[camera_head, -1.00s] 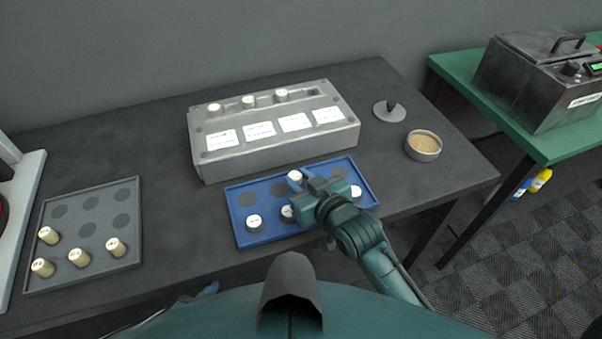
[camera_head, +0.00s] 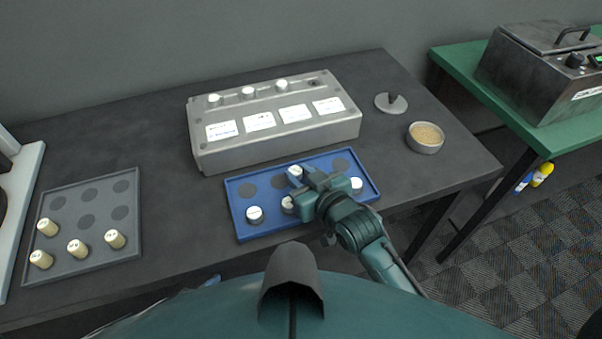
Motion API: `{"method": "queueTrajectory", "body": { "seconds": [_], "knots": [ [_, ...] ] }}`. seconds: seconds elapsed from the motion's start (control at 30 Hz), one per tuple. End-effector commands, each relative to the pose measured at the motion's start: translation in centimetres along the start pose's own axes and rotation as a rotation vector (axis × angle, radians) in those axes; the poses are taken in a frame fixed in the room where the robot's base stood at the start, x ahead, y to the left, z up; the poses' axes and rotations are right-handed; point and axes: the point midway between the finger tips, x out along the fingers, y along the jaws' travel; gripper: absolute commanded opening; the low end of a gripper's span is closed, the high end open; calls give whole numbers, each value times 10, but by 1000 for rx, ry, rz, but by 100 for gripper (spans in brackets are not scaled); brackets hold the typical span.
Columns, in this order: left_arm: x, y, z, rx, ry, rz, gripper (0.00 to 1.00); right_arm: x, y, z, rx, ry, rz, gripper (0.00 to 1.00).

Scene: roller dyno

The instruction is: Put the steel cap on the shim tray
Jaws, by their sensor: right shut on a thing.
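My right gripper (camera_head: 310,177) is over the blue tray (camera_head: 244,235), shut on a white-topped cap (camera_head: 295,172) at its fingertips. I cannot tell whether this cap is lifted clear of the tray. Other white-topped caps stand in the blue tray, one at its front left (camera_head: 254,214), one (camera_head: 288,204) beside the gripper and one (camera_head: 356,184) at the right. The gripper and wrist hide part of the tray. A grey tray (camera_head: 128,215) lies at the left with several cream-topped brass-coloured caps in its front part. No label shows which tray is the shim tray. My left gripper is not in view.
A grey block (camera_head: 275,138) with white labels and 3 capped posts stands behind the blue tray. A round grey disc with a knob (camera_head: 391,103) and a bowl of tan grains (camera_head: 425,138) are at the right. A metal machine (camera_head: 540,75) stands on a green table.

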Motion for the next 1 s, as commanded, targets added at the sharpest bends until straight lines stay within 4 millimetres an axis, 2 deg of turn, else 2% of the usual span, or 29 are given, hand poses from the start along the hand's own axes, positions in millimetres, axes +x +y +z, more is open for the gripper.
{"method": "queueTrajectory", "body": {
  "seconds": [0.53, 0.57, 0.87, 1.0],
  "knots": [
    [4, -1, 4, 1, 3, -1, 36, 3, 0, 15, 1, -11, 0, 0],
    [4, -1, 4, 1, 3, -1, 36, 3, 0, 16, 2, -12, 0, 26],
    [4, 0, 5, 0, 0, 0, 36, 3, -1, 18, 4, -19, -2, 51],
    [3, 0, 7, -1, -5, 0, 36, 3, -1, 19, 4, -19, -2, 51]
  ]
}}
